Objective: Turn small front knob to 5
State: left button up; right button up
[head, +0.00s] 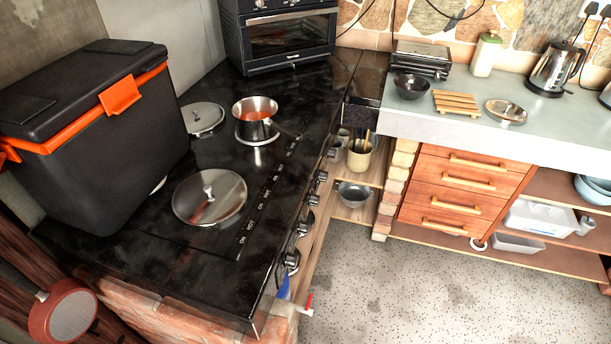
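The black stove (165,255) has a row of knobs along its right-hand front edge. The nearest knob (291,261) is at the lower end of the row. Another knob (303,228) sits just beyond it, and further knobs (321,176) run on toward the back. They are seen from above at a steep angle, so their dial numbers and pointer positions cannot be read. I cannot tell from their size which is the small front knob. Small white markings show on the stove top along the knob side. Neither of my grippers is in view.
A black cool box with orange trim (95,130) stands on the stove's left. A saucepan with red contents (255,118) has its handle toward the knob side. A lid (209,197) lies nearer. Drawers (455,190) stand right. The speckled floor (430,290) is clear.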

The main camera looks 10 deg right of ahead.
aim_at(323, 176)
jog(key=i+l+u, duration=0.25)
jog(key=l, duration=0.15)
jog(key=l+u, duration=0.55)
jog(key=l, duration=0.3)
